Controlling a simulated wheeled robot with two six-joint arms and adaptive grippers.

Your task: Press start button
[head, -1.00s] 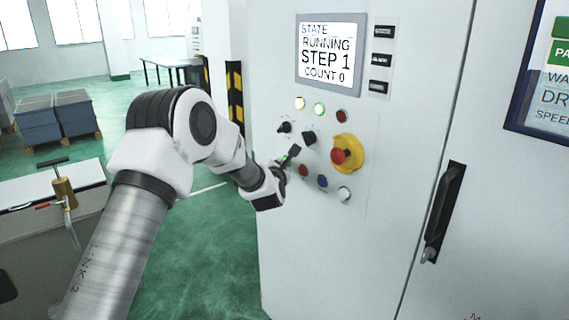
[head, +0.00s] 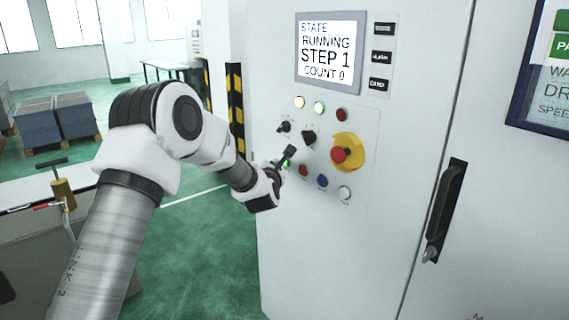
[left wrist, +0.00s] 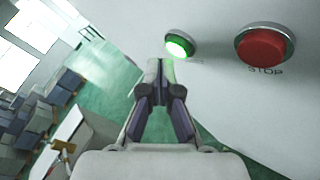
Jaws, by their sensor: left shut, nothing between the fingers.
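The start button is the green lit button (head: 286,163) on the front of the white control cabinet. In the head view it is partly covered by my left gripper (head: 290,151). In the left wrist view the lit green button (left wrist: 180,45) shows just beyond and to the right of the fingertips. My left gripper (left wrist: 158,66) is shut and empty, its tips close to the panel but apart from the button in the picture. The red button marked STOP (left wrist: 264,45) is right of it. The screen (head: 328,52) reads STATE RUNNING, STEP 1, COUNT 0. My right gripper is not in view.
A red emergency knob on a yellow base (head: 348,154) sits right of my left gripper. Dark selector knobs (head: 309,137), a blue button (head: 322,181) and a white button (head: 345,192) are close by. A black door handle (head: 444,210) sticks out at the right.

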